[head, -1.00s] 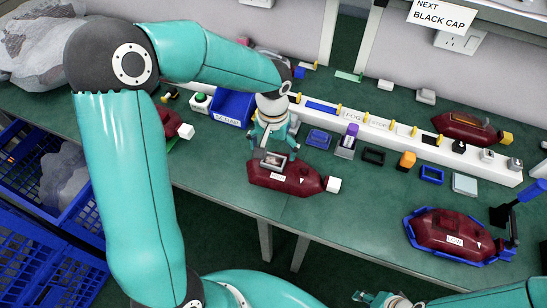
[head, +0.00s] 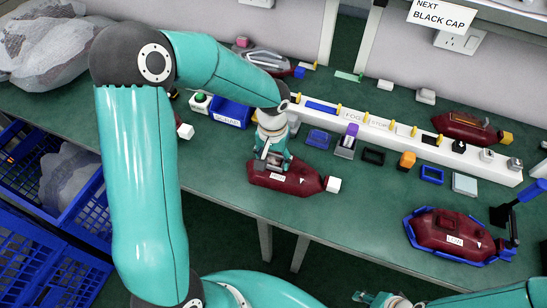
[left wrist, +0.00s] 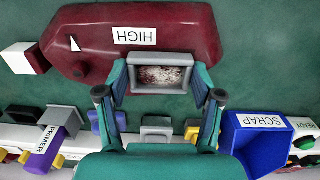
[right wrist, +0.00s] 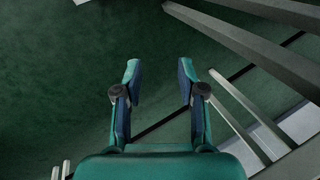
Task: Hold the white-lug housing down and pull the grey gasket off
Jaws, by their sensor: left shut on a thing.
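The dark red housing with the white lug (head: 333,184) lies on the green bench and carries a HIGH label in the left wrist view (left wrist: 195,30). The grey gasket (left wrist: 160,58) is a rectangular frame around a speckled opening, on the bench-row side of the housing. My left gripper (left wrist: 159,72) is shut on the gasket, a finger at each short end; in the head view the gripper (head: 272,160) largely hides it. The gasket appears still at the housing. My right gripper (right wrist: 158,75) is open and empty, over the floor, low in the head view (head: 368,298).
Behind the housing runs a white rack (head: 390,131) with yellow pegs. A blue SCRAP bin (left wrist: 258,145) and a purple-topped PRIMER item (left wrist: 47,150) stand near. Another red housing sits in a blue tray (head: 410,232) at right. Bench is clear just right of the white lug.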

